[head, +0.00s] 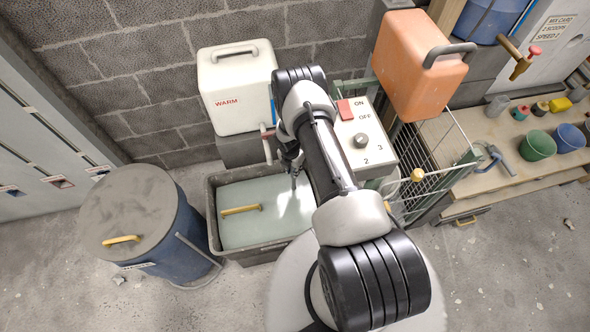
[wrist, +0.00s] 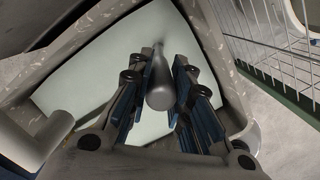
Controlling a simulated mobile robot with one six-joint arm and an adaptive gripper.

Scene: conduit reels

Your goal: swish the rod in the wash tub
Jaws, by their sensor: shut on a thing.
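The wash tub (head: 212,222) is a dark grey rectangular tub on the floor, holding a smooth pale surface with a bright glare patch. A yellow bar (head: 240,209) shows on that surface at the left. My gripper (head: 291,160) is over the tub's right part, partly hidden by my arm in the head view. In the wrist view my gripper (wrist: 164,88) is shut, its blue-padded fingers on both sides of a grey rod (wrist: 161,92). The rod points away from the camera toward the pale surface. I cannot tell whether its far end touches or enters it.
A blue drum (head: 165,240) with a grey lid stands left of the tub. A white WARM container (head: 236,95) is behind it. The ON/OFF control box (head: 362,140), wire rack (head: 435,170) and orange container (head: 415,70) stand close on the right.

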